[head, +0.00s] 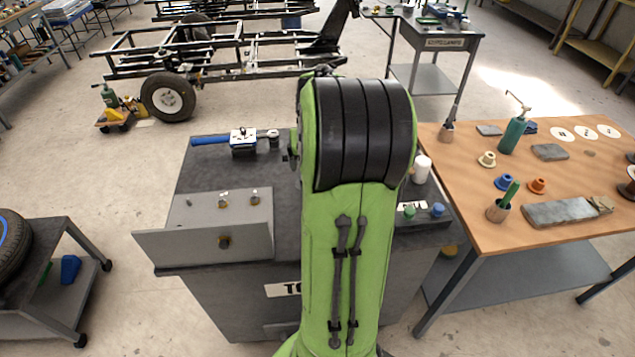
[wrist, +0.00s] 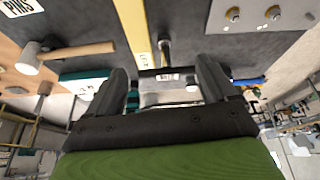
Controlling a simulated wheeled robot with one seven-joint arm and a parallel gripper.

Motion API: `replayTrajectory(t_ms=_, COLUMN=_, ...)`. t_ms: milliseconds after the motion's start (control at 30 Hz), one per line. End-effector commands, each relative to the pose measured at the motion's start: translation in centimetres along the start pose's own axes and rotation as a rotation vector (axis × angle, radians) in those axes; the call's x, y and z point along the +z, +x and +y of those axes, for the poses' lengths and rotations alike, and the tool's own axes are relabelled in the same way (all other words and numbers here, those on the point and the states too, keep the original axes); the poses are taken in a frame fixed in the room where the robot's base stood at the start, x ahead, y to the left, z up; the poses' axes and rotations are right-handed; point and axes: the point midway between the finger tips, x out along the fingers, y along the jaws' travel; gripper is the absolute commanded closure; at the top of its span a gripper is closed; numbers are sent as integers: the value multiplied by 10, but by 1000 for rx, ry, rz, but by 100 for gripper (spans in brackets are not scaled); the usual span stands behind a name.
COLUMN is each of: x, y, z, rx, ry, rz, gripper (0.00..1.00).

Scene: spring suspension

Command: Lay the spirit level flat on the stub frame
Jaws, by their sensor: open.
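A long yellow bar (wrist: 133,28), which looks like the spirit level, lies on the dark bench top in the wrist view, with a small white label near its end. My gripper (wrist: 164,76) is open, its dark fingers apart, and I see nothing clamped between them. The bar's end is just above and left of the finger gap in the picture; I cannot tell the height between them. A dark crosspiece with a white label shows beyond the gap; I cannot tell whether it is the stub frame. In the head view my arm hides my gripper and the bar.
A grey box (head: 222,243) and a blue-handled tool (head: 210,139) are on the dark cart. A mallet (wrist: 75,53) lies left of the yellow bar. A wooden table (head: 470,215) with tools stands right. A wheeled chassis frame (head: 130,72) stands behind on open floor.

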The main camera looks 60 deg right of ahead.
Motion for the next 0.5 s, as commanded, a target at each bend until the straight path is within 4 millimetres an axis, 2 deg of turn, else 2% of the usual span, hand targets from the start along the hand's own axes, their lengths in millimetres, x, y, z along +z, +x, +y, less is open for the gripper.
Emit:
replayTrajectory(t_ms=33, x=-3, y=14, z=23, rx=4, ry=47, rz=-5, gripper=15)
replayTrajectory(t_ms=133, x=-5, y=27, z=44, rx=7, ry=88, rz=-4, gripper=15)
replayTrajectory(t_ms=267, x=-4, y=48, z=47, rx=7, ry=93, rz=-6, gripper=15)
replayTrajectory(t_ms=500, x=-3, y=109, z=46, rx=6, ry=93, rz=-7, gripper=15)
